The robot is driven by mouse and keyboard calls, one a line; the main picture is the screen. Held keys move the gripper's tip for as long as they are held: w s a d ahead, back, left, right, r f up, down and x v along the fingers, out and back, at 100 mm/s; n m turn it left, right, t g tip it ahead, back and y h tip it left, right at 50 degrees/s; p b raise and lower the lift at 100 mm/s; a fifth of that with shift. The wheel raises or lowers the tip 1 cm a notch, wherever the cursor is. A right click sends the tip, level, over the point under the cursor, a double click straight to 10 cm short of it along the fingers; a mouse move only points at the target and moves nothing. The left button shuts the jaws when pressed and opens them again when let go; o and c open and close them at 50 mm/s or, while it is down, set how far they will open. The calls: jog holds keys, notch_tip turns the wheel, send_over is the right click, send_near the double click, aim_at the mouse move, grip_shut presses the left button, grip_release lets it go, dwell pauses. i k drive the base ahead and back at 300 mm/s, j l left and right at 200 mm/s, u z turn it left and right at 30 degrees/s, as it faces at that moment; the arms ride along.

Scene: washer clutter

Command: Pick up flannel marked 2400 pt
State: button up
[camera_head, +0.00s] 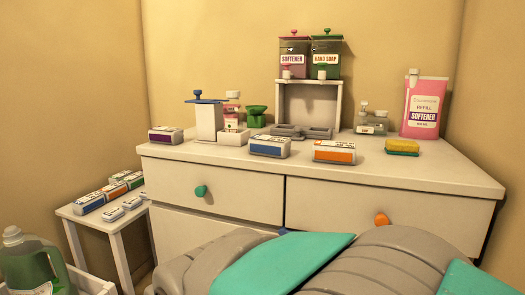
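I cannot make out any thing marked 2400 pt; the small labels are too small to read. Low white packs with coloured label bands lie on the dresser: one with a purple band (166,135) at the left, one with a blue band (269,146) near the middle front edge, and one with an orange band (334,152) to its right. I cannot tell whether any of these is the flannel. More such packs (89,202) lie on the low side table at the left. My gripper is not in view; grey and teal parts of my arm fill the bottom.
The white dresser (445,175) has drawers with a green knob (201,191) and an orange knob (382,219). A pink softener bottle (424,108) and a yellow sponge (402,147) stand right. Softener (293,58) and hand soap (327,60) dispensers top a small shelf. A green jug (35,265) is lower left.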

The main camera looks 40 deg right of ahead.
aim_at(343, 153)
jog(key=z, duration=1.75)
jog(key=i+j+z, duration=0.1)
jog(key=z, duration=0.35)
jog(key=i+j+z, duration=0.1)
jog(key=z, duration=0.4)
jog(key=j+z, duration=0.25)
jog(key=z, duration=0.2)
